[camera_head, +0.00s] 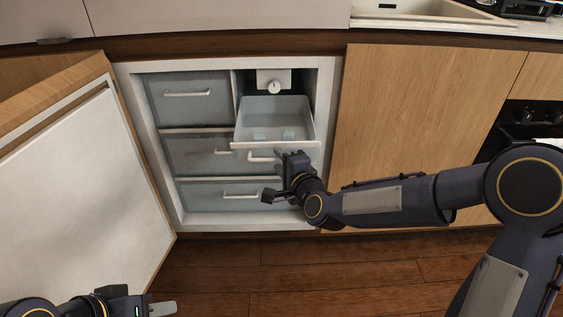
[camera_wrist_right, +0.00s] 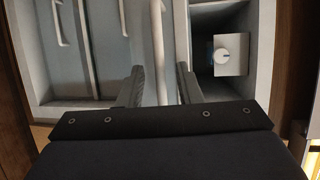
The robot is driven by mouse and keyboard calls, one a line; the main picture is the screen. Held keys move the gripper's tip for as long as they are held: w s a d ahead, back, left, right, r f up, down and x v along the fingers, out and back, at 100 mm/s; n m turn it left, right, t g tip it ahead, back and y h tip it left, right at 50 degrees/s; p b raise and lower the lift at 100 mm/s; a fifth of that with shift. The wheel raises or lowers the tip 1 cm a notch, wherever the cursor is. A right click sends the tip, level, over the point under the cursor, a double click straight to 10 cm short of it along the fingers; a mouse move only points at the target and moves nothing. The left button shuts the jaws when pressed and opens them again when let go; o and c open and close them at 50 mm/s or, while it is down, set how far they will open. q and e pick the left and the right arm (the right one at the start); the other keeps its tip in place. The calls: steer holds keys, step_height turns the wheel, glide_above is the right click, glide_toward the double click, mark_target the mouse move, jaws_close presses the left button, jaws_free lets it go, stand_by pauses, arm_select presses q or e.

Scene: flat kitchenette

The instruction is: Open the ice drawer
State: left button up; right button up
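The white-lined freezer door (camera_head: 75,185) stands open at the left. Shut drawers with pale handles, such as the upper left one (camera_head: 190,95), surround the ice drawer. A knob (camera_head: 274,86) is above it. A wooden cabinet front (camera_head: 420,110) is at the right. The wooden floor (camera_head: 300,275) is clear.

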steer(key=p+v, duration=0.1)
steer(key=v, duration=0.6)
steer(key=shift+s, duration=0.3)
steer(key=shift+d+r, duration=0.1)
steer(key=shift+d, duration=0.05)
steer(key=s+d+f+n+g+h+p, duration=0.1)
steer(key=s+d+n+g, duration=0.6)
steer(key=s, duration=0.7)
steer(key=s+d+f+n+g+h, duration=0.1)
steer(key=s+d+n+g, duration=0.1)
steer(key=s+d+n, duration=0.65)
steer(key=s+r+m+p, duration=0.1)
steer(key=s+r+p, duration=0.1)
steer(key=r+p, duration=1.6)
steer(key=s+r+m+p, duration=0.2)
steer(key=r+p, duration=1.6)
steer(key=shift+s, duration=0.25)
steer(key=shift+f, duration=0.1)
